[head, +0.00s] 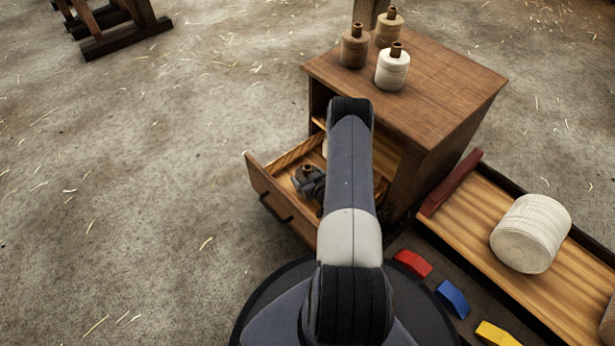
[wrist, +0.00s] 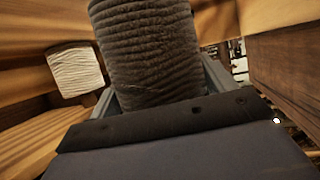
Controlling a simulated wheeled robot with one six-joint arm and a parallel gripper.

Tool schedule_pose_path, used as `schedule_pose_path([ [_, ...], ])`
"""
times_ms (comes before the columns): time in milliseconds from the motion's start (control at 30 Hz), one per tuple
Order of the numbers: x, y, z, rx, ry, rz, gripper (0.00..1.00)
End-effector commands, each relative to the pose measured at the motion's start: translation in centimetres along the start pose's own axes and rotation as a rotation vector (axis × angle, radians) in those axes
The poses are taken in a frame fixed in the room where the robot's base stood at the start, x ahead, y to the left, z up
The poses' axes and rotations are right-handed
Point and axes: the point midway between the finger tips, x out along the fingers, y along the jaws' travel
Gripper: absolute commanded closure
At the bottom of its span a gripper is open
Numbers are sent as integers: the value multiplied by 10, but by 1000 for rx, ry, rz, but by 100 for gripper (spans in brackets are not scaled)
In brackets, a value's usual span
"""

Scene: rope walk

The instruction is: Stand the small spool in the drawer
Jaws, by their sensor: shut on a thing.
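The small spool (wrist: 150,50), wound with dark grey-brown cord, is between the fingers of my gripper in the wrist view. In the head view my gripper (head: 310,184) is down inside the open drawer (head: 268,190), shut on this spool; only the spool's brown core top (head: 307,171) shows clearly there. The spool looks upright in the head view. I cannot tell whether its base touches the drawer floor. My arm hides the right part of the drawer. A cream spool (wrist: 75,70) also shows beside the held one in the wrist view.
The drawer sticks out of a wooden cabinet (head: 450,75). On its top stand a brown spool (head: 354,52), a tan spool (head: 388,32) and a white spool (head: 392,72). A tray (head: 465,215) at right holds a big white roll (head: 530,234).

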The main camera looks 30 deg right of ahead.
Motion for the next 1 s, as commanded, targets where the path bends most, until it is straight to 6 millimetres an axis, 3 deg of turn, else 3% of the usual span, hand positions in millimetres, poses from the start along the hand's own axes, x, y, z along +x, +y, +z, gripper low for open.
schedule_pose_path([
  [433,4,0,8,-1,2,0,53],
  [467,4,0,8,0,0,0,20],
  [500,4,0,8,0,0,0,16],
  [700,4,0,8,0,0,0,0],
  [1000,2,0,6,0,0,0,0],
])
